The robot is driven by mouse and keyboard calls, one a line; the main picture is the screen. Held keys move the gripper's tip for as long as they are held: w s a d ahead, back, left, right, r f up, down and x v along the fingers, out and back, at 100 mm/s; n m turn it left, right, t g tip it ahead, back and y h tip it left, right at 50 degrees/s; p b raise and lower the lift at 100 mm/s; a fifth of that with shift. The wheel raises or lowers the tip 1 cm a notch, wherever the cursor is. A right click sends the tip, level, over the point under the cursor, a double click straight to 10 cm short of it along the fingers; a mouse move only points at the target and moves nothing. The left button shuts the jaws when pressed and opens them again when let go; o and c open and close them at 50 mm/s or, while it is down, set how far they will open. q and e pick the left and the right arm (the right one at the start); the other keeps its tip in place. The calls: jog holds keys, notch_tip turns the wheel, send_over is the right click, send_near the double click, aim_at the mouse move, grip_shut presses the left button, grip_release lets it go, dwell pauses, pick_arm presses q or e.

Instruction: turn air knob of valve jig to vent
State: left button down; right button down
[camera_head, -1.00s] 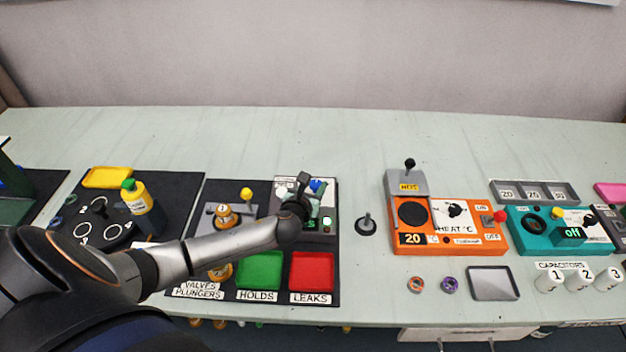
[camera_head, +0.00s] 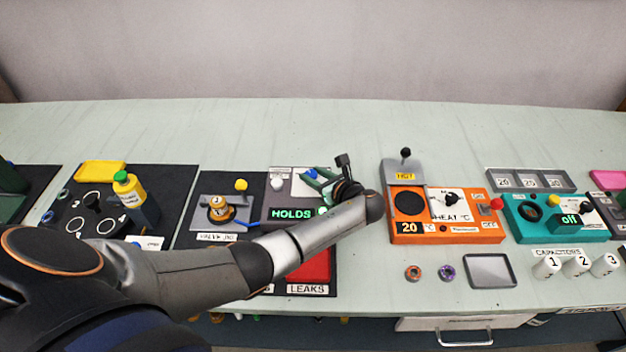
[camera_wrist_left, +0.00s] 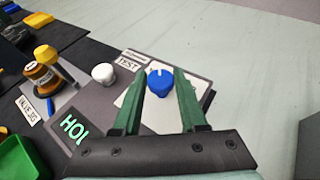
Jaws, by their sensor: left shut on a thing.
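The valve jig (camera_head: 259,198) holds an orange-brown valve (camera_head: 217,208) marked 1 on a grey block at its left. The blue air knob (camera_wrist_left: 160,82), with a white pointer line, stands on a light plate at the jig's right side. My left gripper (camera_head: 314,175) is shut on this knob, with one green finger on each side in the left wrist view. My right gripper is not in view.
A white button (camera_wrist_left: 104,73) beside a TEST label and a yellow knob (camera_head: 241,185) stand left of the blue knob. My left forearm covers the front trays, leaving part of the red LEAKS tray (camera_head: 312,268) visible. The orange heater (camera_head: 446,217) stands close at the right.

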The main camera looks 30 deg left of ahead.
pick_arm(q)
jog(key=shift+w+f+n+g+y+b, duration=0.1)
jog(key=shift+n+g+y+b, duration=0.2)
jog(key=shift+n+g+b, duration=0.6)
jog(key=shift+c, duration=2.3)
grip_release()
